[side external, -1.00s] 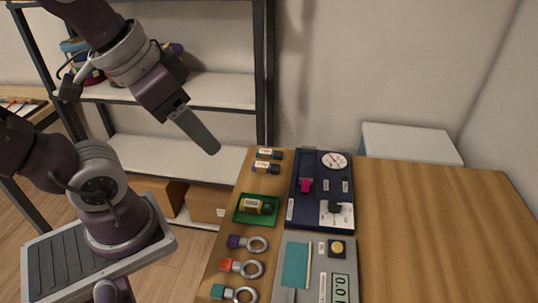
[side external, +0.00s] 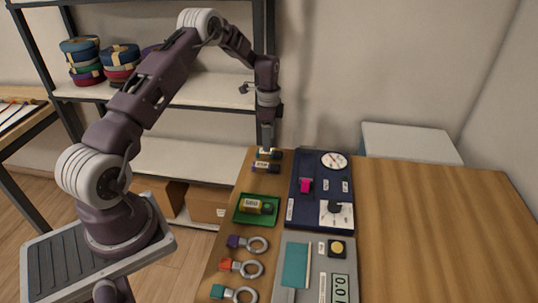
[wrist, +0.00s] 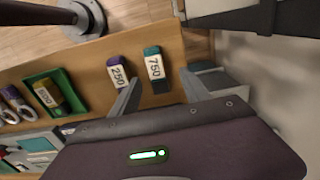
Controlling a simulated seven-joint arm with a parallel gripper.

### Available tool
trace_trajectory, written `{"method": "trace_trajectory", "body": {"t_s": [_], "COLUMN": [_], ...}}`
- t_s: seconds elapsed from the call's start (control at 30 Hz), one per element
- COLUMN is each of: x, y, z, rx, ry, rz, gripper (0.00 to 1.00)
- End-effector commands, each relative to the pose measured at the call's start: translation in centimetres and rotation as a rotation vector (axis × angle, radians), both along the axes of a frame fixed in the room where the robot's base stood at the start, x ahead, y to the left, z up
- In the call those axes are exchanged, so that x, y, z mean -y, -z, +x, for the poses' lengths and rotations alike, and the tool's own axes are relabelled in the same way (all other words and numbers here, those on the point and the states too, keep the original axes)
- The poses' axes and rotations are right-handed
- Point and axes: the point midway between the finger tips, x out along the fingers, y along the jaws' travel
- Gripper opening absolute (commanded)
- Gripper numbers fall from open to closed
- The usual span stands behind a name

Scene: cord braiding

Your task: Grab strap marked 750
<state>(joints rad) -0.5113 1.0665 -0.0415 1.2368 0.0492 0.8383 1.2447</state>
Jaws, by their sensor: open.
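The strap marked 750 (wrist: 154,65) has a teal end, a white label and a dark end, and lies on the wooden table near its far left corner. It also shows in the side view (side external: 270,155), partly covered by my fingertips. My gripper (side external: 267,147) points down right at it. In the wrist view my gripper (wrist: 160,88) is open, its two fingers apart, with the strap's dark end between them in the picture. Whether the fingers touch it or are still above it, I cannot tell.
A purple-ended strap marked 250 (wrist: 118,73) lies close beside it. A green tray (side external: 241,217) holds another labelled strap (side external: 256,206). Several ringed tags (side external: 256,245) lie nearer. A dark blue panel with a dial (side external: 310,221) stands to the right.

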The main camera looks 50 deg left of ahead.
Motion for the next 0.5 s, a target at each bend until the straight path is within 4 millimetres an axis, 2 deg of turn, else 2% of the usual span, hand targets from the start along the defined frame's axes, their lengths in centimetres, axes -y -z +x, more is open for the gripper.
{"method": "trace_trajectory", "body": {"t_s": [0.2,0.47,0.5], "x": [0.7,0.6,0.6], "y": [4.0,4.6,4.6], "z": [-0.3,-0.3,-0.3], "rx": [-0.002,-0.001,-0.001], "ry": [0.000,-0.001,-0.001], "rz": [-0.002,-0.001,-0.001], "gripper": [0.55,0.55,0.51]}}
